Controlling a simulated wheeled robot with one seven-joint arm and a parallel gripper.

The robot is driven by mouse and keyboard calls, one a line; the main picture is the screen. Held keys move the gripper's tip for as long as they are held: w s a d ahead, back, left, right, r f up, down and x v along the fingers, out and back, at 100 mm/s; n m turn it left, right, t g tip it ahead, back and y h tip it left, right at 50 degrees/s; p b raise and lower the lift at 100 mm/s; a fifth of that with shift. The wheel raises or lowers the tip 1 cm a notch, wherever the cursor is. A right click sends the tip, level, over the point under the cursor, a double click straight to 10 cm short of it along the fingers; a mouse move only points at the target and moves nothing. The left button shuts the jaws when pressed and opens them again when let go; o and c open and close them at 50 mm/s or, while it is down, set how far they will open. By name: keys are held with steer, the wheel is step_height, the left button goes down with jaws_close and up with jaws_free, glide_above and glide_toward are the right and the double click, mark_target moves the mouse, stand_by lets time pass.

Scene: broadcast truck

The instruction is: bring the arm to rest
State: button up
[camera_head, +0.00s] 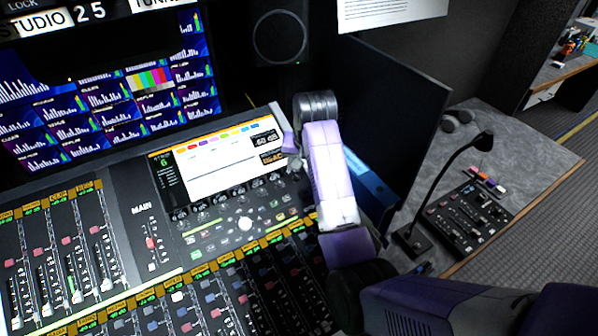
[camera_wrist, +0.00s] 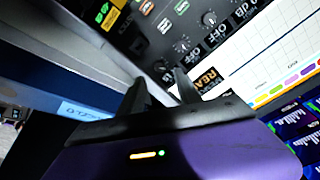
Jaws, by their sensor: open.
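My arm (camera_head: 330,165), purple and white with a grey joint, reaches up from the lower right over the right edge of the mixing console (camera_head: 160,215). It is raised and bent beside the console's built-in screen (camera_head: 225,155). My gripper shows in the wrist view (camera_wrist: 162,84) with its two dark fingers apart and nothing between them. The console's knobs and screen lie beyond the fingertips there. In the head view the gripper is mostly hidden behind my arm.
A dark upright panel (camera_head: 395,115) stands just right of my arm, with a blue item (camera_head: 370,185) at its foot. A gooseneck lamp or microphone (camera_head: 455,165) and a small control box (camera_head: 468,218) are on the grey side desk (camera_head: 540,160). A speaker (camera_head: 280,38) stands behind.

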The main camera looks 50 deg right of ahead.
steer(key=shift+v, duration=0.75)
steer(key=w+d+r+n+t+h, duration=0.2)
steer(key=w+d+r+t+h, duration=0.1)
steer(key=w+r+t, duration=0.3)
steer(key=s+a+f+n+t+y+b, duration=0.2)
steer(key=s+a+n+t, duration=0.55)
steer(key=s+a, duration=1.1)
steer(key=s+a+f+g+y+b, duration=0.1)
steer(key=s+a, duration=0.3)
steer(key=s, duration=0.8)
steer(key=s+a+f+g+y+b, duration=0.1)
steer(key=s+a, duration=0.3)
steer(key=s, duration=0.9)
steer(key=shift+s+f+y, duration=0.2)
steer(key=shift+f+y, duration=0.2)
steer(key=shift+f, duration=0.2)
